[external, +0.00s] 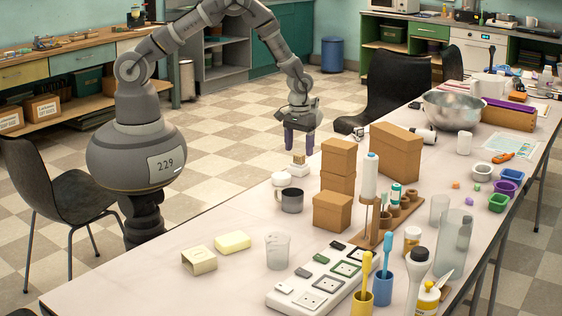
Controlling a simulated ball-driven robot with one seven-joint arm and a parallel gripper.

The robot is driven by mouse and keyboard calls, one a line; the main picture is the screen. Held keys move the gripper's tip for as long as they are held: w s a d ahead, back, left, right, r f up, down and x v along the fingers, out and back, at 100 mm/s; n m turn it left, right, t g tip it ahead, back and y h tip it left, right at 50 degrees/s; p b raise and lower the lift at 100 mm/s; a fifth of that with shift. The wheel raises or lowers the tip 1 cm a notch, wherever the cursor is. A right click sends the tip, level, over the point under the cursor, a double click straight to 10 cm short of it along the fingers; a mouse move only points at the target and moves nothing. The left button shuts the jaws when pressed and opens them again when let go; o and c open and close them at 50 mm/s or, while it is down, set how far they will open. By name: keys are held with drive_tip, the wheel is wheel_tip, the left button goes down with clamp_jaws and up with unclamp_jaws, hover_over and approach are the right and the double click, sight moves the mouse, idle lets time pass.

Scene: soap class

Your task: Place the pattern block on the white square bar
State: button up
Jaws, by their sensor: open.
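My gripper (299,145) points straight down over the table's far left edge, with its dark fingers apart. Just below the fingertips is a small tan block (298,160), likely the pattern block. It appears to rest on a small white square bar (299,171). The fingertips are close above the tan block or beside its top; I cannot tell whether they touch it. Details of the block's face are too small to see.
A white rounded piece (282,179) and a grey mug (290,200) stand close by. Stacked brown boxes (338,165) rise at the right. The front-left tabletop is mostly clear.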

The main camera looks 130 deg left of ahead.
sight(299, 154)
wheel_tip(299, 154, up, 9)
drive_tip(key=p, duration=0.2)
drive_tip(key=w+d+r+m+t+y, duration=0.1)
drive_tip(key=w+d+r+m+t, duration=0.25)
drive_tip(key=r, duration=0.75)
drive_tip(key=w+d+r+m+t, duration=0.1)
drive_tip(key=w+d+r+m, duration=0.1)
drive_tip(key=w+d+r, duration=0.6)
drive_tip(key=w+d+r+m+t+y, duration=0.1)
drive_tip(key=w+r+m+t, duration=0.3)
drive_tip(key=r, duration=0.9)
drive_tip(key=d+r+m+t, duration=0.1)
drive_tip(key=d+r+m, duration=0.1)
drive_tip(key=d+r, duration=0.5)
drive_tip(key=d+r+m+t, duration=0.1)
drive_tip(key=d+r, duration=0.3)
drive_tip(key=r, duration=0.6)
drive_tip(key=s+d+r+m+t, duration=0.1)
drive_tip(key=s+d+r, duration=0.2)
drive_tip(key=r, duration=0.3)
drive_tip(key=s+d+r+m+t+h, duration=0.1)
drive_tip(key=s+d+r+m+t, duration=0.1)
drive_tip(key=s+d+r, duration=0.2)
drive_tip(key=s+d+r+m+t+h, duration=0.1)
drive_tip(key=s+d+r, duration=0.3)
drive_tip(key=r, duration=0.4)
drive_tip(key=shift+d+r+m+t, duration=0.3)
drive_tip(key=shift+r+m+t, duration=0.15)
drive_tip(key=shift+m, duration=0.3)
drive_tip(key=shift+f, duration=0.1)
